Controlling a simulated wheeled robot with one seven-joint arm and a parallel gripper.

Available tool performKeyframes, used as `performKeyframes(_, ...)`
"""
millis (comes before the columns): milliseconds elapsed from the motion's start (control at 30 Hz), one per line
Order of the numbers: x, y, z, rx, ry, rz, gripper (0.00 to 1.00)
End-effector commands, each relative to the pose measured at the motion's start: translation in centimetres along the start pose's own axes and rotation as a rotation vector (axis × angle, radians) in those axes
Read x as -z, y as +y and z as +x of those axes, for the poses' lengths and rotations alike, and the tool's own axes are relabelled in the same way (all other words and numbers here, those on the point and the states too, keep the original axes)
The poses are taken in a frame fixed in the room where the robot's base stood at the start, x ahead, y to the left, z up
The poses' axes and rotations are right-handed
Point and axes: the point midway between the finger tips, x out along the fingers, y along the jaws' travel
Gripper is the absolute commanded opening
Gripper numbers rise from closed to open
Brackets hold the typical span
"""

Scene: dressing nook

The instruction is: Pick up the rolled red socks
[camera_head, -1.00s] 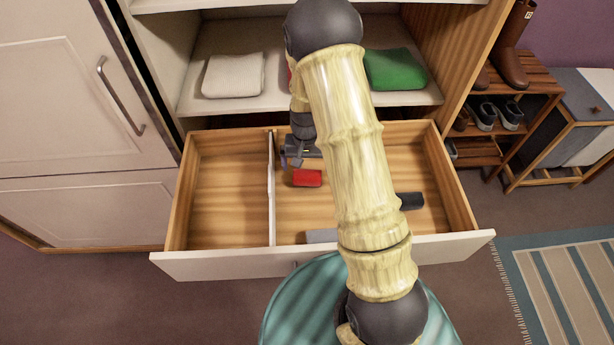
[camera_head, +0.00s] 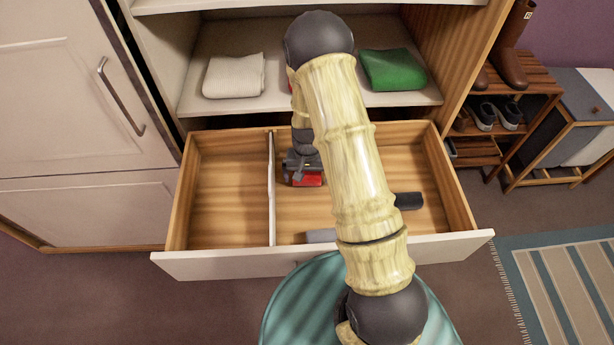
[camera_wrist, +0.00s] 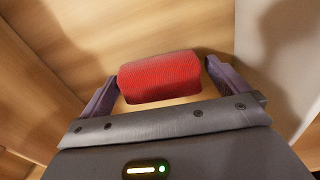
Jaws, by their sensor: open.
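The rolled red socks (camera_wrist: 160,78) lie on the wooden drawer floor, between the two open fingers of my gripper (camera_wrist: 160,84) in the wrist view. A gap shows between the roll and the right finger; the left finger is close to the roll's left end. In the head view, the socks (camera_head: 308,180) are partly hidden under my gripper (camera_head: 302,172), which is down inside the drawer's right compartment. The gripper holds nothing.
The open drawer (camera_head: 215,262) has a white divider (camera_head: 271,190) close to the left of my gripper. A dark roll (camera_head: 408,201) and a grey roll (camera_head: 321,236) lie in the same compartment. A shelf with a white cloth (camera_head: 233,76) and green cloth (camera_head: 393,70) is above.

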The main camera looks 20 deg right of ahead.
Motion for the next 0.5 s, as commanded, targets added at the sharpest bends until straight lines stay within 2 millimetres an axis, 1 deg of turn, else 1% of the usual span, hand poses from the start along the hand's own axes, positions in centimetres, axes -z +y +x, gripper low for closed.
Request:
performKeyframes(267,-0.01,0.01,-0.02,0.0,0.0,0.0,1.0)
performKeyframes(367,-0.01,0.01,-0.02,0.0,0.0,0.0,0.82)
performKeyframes(400,-0.01,0.01,-0.02,0.0,0.0,0.0,0.74)
performKeyframes(467,-0.01,0.01,-0.02,0.0,0.0,0.0,0.63)
performKeyframes(500,-0.01,0.01,-0.02,0.0,0.0,0.0,0.55)
